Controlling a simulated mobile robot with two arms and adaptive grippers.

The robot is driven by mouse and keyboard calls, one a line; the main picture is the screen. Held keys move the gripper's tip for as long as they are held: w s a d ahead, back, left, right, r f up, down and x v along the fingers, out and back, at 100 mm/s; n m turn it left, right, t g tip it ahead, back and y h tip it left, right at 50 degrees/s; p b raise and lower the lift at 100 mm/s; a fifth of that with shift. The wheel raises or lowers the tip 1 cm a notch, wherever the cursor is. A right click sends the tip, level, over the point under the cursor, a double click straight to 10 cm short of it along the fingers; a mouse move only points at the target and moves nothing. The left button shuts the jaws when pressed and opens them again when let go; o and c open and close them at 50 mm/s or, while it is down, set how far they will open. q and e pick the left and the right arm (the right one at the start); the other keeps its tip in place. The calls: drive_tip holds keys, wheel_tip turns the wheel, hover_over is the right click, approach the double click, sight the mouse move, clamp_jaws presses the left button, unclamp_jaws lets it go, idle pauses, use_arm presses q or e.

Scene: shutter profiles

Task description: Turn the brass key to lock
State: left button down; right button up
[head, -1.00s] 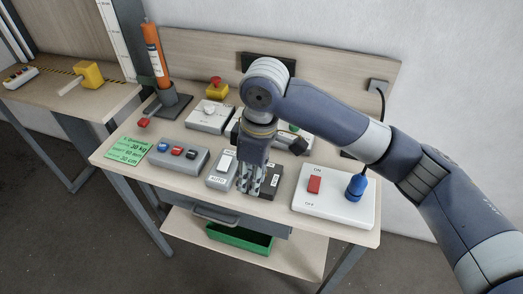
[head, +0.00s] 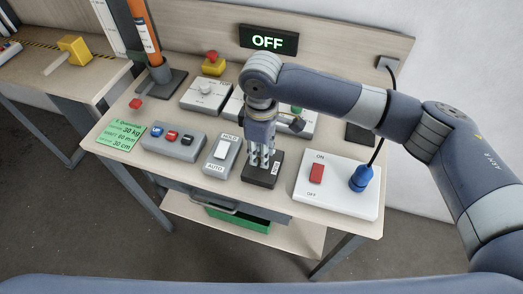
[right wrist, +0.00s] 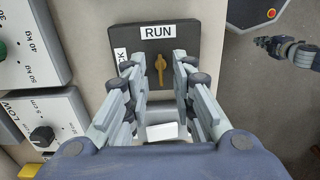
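The brass key (right wrist: 160,67) sits upright in the picture on a dark switch box (right wrist: 205,42), in line with the label RUN (right wrist: 159,32). A second label at the box's left is partly hidden, with only "CK" readable. My right gripper (right wrist: 157,66) is open, its fingers on either side of the key with gaps visible. In the head view the right gripper (head: 262,165) points down over the dark box (head: 265,180) and hides the key. My left gripper (right wrist: 264,42) seems to show small at the right of the right wrist view; its opening is unclear.
Left of the box is a HOLD/AUTO rocker switch (head: 221,155); right of it is a white ON/OFF panel (head: 335,198) with a blue plug (head: 361,178). Dial boxes (head: 206,94) stand behind. A display (head: 268,41) reads OFF.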

drive_tip(key=shift+s+f, duration=0.1)
drive_tip(key=shift+f, duration=0.3)
clamp_jaws()
drive_tip(key=shift+r+n+p, duration=0.1)
drive_tip(key=shift+n+p, duration=0.2)
drive_tip(key=shift+p, duration=0.1)
drive_tip(key=shift+n+p, duration=0.4)
drive_tip(key=shift+p, duration=0.15)
drive_tip(key=n+p, duration=0.2)
drive_tip(key=shift+r+n, duration=0.1)
drive_tip(key=shift+n, duration=0.2)
drive_tip(key=n+p, duration=0.2)
drive_tip(key=n, duration=0.1)
drive_tip(key=shift+n, duration=0.3)
drive_tip(key=n+p, duration=0.1)
drive_tip(key=n, duration=0.1)
drive_tip(key=shift+n, duration=0.4)
drive_tip(key=n+p, duration=0.1)
drive_tip(key=n, duration=0.1)
drive_tip(key=shift+n, duration=0.3)
use_arm(q)
wheel_tip(320, 180, up, 9)
drive_tip(key=shift+w+f+p, duration=0.15)
drive_tip(key=shift+w+p, duration=0.1)
drive_tip(key=shift+p, duration=0.1)
use_arm(e)
drive_tip(key=n, duration=0.4)
drive_tip(key=shift+n, duration=0.4)
